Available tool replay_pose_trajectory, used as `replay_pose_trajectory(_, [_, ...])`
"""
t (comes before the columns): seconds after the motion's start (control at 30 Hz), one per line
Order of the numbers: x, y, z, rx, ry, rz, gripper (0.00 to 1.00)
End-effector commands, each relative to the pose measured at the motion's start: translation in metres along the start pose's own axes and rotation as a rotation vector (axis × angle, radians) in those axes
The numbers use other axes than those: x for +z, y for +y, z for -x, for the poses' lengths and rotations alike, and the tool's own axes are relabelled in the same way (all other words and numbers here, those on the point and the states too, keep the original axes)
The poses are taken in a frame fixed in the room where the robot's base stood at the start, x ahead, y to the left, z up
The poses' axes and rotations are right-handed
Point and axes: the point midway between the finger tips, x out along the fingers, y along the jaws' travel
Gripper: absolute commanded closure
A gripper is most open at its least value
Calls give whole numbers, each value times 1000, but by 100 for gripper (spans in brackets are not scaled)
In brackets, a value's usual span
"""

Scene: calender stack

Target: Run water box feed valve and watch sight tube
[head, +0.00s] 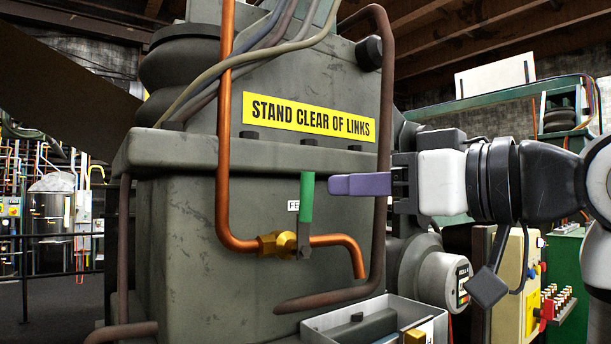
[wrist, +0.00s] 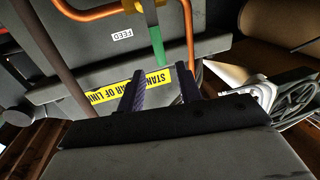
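The feed valve has a brass body (head: 282,243) on a copper pipe (head: 224,150) and a green lever handle (head: 307,197) standing upright. A white label, FEED (wrist: 121,34), is beside it, partly hidden by the handle in the head view. My gripper (head: 333,185) has purple fingers and is just right of the handle in the head view, apart from it. In the wrist view my gripper (wrist: 160,72) is open and empty, with the green handle (wrist: 157,45) ahead between the finger lines. I cannot make out a sight tube.
An open grey metal box (head: 318,322) sits below the copper pipe's outlet, with items inside. A dark red pipe (head: 384,120) runs down close to my gripper. A yellow sign (head: 308,117) reads STAND CLEAR OF LINKS. A control panel (head: 512,290) stands at right.

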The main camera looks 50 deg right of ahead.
Motion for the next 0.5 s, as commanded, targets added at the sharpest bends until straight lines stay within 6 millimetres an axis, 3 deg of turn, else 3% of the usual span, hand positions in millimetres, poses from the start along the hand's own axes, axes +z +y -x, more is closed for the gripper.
replay_pose_trajectory(0.2, [-3, 0, -47, -1, -1, -1, 65])
replay_pose_trajectory(0.5, [-1, 0, -80, 0, 0, 0, 65])
